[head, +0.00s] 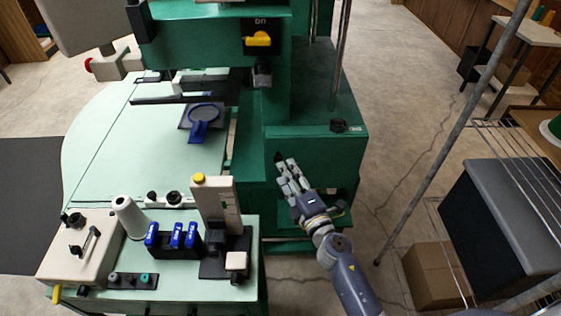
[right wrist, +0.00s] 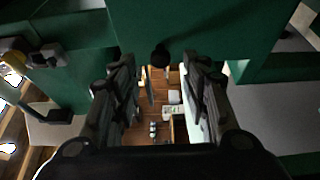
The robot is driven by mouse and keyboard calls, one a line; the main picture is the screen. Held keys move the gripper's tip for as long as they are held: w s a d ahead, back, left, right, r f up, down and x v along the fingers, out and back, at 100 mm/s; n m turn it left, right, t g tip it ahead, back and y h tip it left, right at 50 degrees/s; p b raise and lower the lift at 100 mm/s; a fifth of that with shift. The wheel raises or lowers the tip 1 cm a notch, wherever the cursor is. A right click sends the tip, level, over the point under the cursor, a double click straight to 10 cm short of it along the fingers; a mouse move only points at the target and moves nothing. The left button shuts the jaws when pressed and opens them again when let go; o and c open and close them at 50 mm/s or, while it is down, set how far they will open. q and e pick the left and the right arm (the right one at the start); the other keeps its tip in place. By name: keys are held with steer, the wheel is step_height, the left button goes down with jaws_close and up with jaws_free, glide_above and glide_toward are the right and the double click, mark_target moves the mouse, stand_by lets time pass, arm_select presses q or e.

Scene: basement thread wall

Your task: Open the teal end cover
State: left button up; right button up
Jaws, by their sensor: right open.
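The teal end cover (head: 325,158) appears to be the dark green front panel of the machine's right end housing; its exact edges are hard to tell. A small black knob (right wrist: 160,56) shows at the lower edge of a green panel (right wrist: 190,22) in the right wrist view. My right gripper (head: 283,168) is in front of the panel's left part. Its two fingers (right wrist: 165,85) are spread apart, one on each side of the knob, and nothing is held. Contact with the knob cannot be made out. My left gripper is not in view.
A pale green worktable (head: 110,130) is on the left, with a white cone (head: 129,216) and blue-topped parts at its front. A slanted metal pole (head: 455,125), a grey-topped dark box (head: 500,220) and a cardboard box (head: 435,275) stand to the right. Concrete floor lies between.

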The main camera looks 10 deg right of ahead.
steer(key=shift+w+a, duration=0.25)
steer(key=shift+w, duration=1.05)
steer(key=shift+w+a, duration=0.25)
steer(key=shift+w, duration=1.05)
jaws_close()
